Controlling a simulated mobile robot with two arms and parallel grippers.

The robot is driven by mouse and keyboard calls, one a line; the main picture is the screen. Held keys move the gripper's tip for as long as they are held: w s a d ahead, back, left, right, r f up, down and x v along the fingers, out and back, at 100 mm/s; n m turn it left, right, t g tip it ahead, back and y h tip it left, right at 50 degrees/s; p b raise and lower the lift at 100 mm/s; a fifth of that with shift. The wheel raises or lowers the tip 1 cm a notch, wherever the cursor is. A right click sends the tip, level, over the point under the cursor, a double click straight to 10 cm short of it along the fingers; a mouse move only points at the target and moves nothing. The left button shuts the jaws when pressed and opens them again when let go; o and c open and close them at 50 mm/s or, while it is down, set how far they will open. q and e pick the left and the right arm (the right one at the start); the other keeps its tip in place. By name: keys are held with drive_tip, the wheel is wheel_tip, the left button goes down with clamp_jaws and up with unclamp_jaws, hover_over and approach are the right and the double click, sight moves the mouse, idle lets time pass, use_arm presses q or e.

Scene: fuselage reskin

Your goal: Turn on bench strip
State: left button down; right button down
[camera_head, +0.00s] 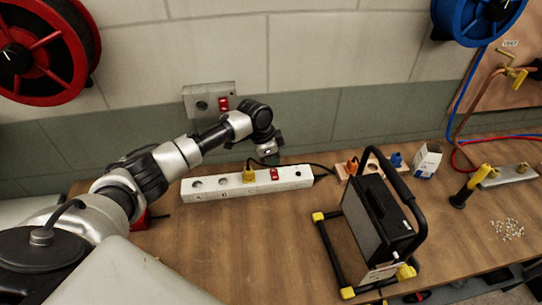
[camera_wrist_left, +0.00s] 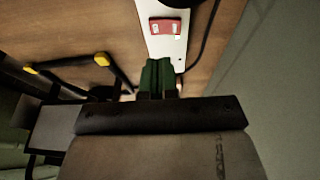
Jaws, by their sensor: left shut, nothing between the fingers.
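The white bench strip (camera_head: 240,191) lies on the wooden bench, with sockets, a yellow plug (camera_head: 249,174) and a red rocker switch (camera_head: 274,174). In the left wrist view the strip (camera_wrist_left: 153,48) runs in from the top, and its red switch (camera_wrist_left: 167,26) shows just beyond the fingertips. My left gripper (camera_head: 271,157) is just behind the switch end of the strip. In the wrist view its green fingers (camera_wrist_left: 159,72) are together with nothing between them. They look apart from the switch. Whether the switch is on is unclear. My right gripper is not in view.
A wall box (camera_head: 211,98) with a red switch is above the strip. A black work lamp (camera_head: 378,220) on a yellow-footed stand is at the right. Behind it are a small white box (camera_head: 426,160) and plugs. Bench in front of the strip is clear.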

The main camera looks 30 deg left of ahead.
use_arm(q)
drive_tip(key=s+d+b+v, duration=0.1)
drive_tip(key=v, duration=0.8)
drive_tip(key=shift+s+b, duration=0.4)
drive_tip(key=shift+d+f, duration=0.15)
